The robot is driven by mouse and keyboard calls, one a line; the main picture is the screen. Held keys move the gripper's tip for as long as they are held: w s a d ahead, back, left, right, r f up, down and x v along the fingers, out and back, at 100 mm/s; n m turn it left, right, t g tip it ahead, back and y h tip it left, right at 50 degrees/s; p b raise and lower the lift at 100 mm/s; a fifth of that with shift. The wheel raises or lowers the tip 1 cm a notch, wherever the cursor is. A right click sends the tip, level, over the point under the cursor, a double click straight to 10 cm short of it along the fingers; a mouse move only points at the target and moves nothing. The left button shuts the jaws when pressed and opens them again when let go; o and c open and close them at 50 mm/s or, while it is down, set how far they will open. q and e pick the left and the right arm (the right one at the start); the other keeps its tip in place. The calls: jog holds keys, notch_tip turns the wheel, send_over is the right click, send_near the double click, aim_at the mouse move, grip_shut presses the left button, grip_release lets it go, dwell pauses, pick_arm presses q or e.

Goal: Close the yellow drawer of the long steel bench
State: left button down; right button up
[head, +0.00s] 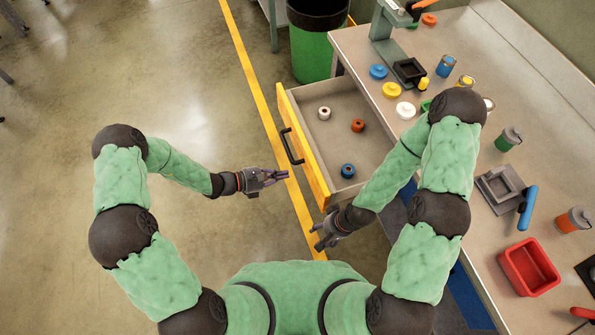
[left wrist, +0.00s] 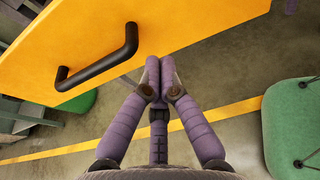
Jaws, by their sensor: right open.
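The yellow drawer (head: 316,180) is pulled out from the long steel bench (head: 455,90). Its front has a black bar handle (head: 291,147). The yellow front (left wrist: 190,35) and handle (left wrist: 100,62) also show large in the left wrist view. My left gripper (head: 287,174) is just outside the drawer front, near the handle's lower end, apart from it. Its fingertips (left wrist: 155,62) are together with nothing between them. My right gripper (head: 318,238) is open and empty, beside the drawer's near corner. Part of the drawer's near right side is hidden by my right arm.
A white (head: 324,113), an orange (head: 357,125) and a blue roller (head: 347,170) lie in the drawer. A green bin (head: 312,52) stands beyond it. Lids, jars and a red tray (head: 529,267) are on the bench. The floor (head: 190,80) left of the drawer is clear, with a yellow line.

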aim_at(307, 169)
pick_arm(q)
jog(key=x, duration=0.3)
jog(key=b+x, duration=0.1)
jog(key=shift+d+r, duration=0.25)
jog(key=shift+w+d, duration=0.3)
jog(key=shift+d, duration=0.4)
jog(key=shift+r, duration=0.1)
pick_arm(e)
jog(key=shift+f, duration=0.8)
